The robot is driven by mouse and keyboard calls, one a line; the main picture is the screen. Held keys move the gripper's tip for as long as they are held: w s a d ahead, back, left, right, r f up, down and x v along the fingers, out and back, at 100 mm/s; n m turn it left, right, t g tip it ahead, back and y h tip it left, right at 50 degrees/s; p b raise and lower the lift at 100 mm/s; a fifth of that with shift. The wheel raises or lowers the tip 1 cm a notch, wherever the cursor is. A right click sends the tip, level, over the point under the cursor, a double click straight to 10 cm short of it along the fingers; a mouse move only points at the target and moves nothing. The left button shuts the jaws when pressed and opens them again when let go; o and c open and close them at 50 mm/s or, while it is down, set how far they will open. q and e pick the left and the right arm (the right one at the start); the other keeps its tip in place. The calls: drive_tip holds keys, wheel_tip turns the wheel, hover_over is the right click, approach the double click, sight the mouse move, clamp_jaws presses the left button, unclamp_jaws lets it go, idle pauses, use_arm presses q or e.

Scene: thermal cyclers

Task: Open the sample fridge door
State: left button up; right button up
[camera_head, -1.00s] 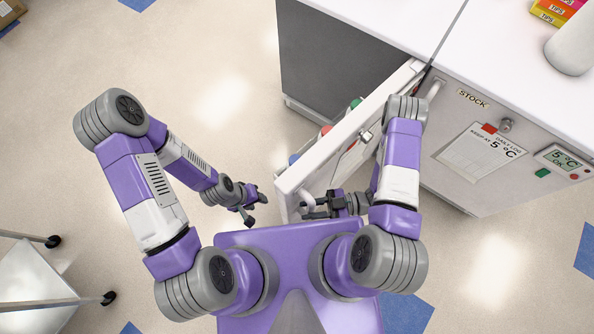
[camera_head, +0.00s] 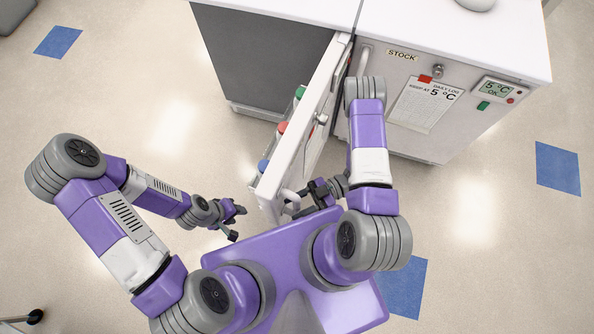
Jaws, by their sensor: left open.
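The door (camera_head: 312,125) on the left part of the white cabinet stands wide open, swung out toward me. Its inner shelf faces left and holds bottles with red, green and blue caps. A pale handle (camera_head: 290,197) is at its near, free end. My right gripper (camera_head: 306,198) is at this handle, its dark fingers beside or around it; whether they are closed on it cannot be told. My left gripper (camera_head: 238,223) is open and empty, left of the door's free end and apart from it. No "sample" label is readable on the open door.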

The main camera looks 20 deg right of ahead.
drive_tip(key=d, duration=0.7)
drive_tip(key=shift+w+d+p, duration=0.25)
drive_tip(key=shift+w+p, duration=0.05)
drive_tip(key=shift+p, duration=0.15)
idle(0.4)
